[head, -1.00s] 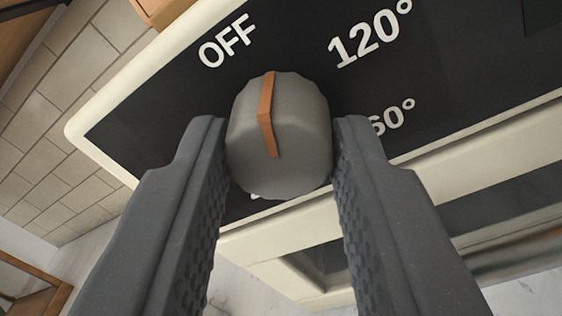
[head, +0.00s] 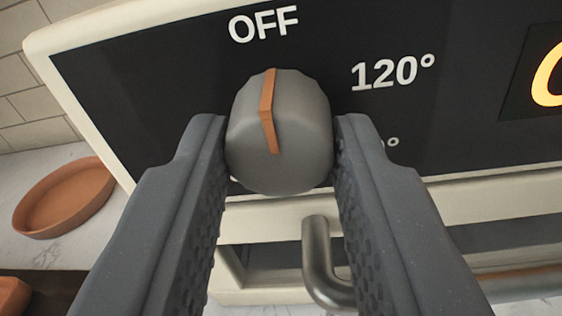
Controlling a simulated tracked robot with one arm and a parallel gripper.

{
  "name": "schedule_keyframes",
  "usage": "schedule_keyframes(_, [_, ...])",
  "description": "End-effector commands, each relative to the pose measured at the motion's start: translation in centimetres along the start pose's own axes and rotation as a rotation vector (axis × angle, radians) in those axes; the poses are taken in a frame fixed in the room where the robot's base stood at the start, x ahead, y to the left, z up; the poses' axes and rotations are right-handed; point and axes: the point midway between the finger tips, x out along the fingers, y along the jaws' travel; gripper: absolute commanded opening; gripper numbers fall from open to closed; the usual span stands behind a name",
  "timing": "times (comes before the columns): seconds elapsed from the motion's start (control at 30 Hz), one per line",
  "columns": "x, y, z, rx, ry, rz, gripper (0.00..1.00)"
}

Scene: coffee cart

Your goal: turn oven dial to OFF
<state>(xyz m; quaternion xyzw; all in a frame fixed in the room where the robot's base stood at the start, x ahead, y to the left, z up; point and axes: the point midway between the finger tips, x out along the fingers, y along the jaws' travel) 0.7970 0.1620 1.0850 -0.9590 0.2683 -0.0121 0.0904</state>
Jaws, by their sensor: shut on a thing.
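The oven dial (head: 290,150) is a grey faceted knob with an orange pointer stripe (head: 267,105). It sits on the black control panel (head: 150,85) with a cream frame. The pointer aims up at the white OFF mark (head: 264,24). A 120° mark (head: 393,72) is to the right, and a lower mark is partly hidden behind my right finger. My gripper (head: 279,150) is shut on the dial, one finger on each side of it.
A metal oven handle (head: 318,255) is below the panel. An orange lit display (head: 549,75) is at the right edge. A round terracotta dish (head: 65,197) lies on the pale counter (head: 25,255) at left.

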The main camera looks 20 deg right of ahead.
Motion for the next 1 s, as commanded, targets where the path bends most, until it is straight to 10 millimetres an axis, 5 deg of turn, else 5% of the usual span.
schedule_keyframes(0.17, [-0.2,-0.1,0.3,-0.004,-0.005,-0.005,0.05])
schedule_keyframes(0.2, [-0.2,-0.1,0.3,-0.004,-0.005,-0.005,0.31])
schedule_keyframes(0.3, [-0.2,-0.1,0.3,-0.003,-0.004,-0.004,0.50])
schedule_keyframes(0.67, [-0.6,-0.1,0.2,-0.001,-0.002,-0.002,0.50])
schedule_keyframes(1.0, [-6.6,-0.2,0.4,-0.001,-0.004,-0.007,0.50])
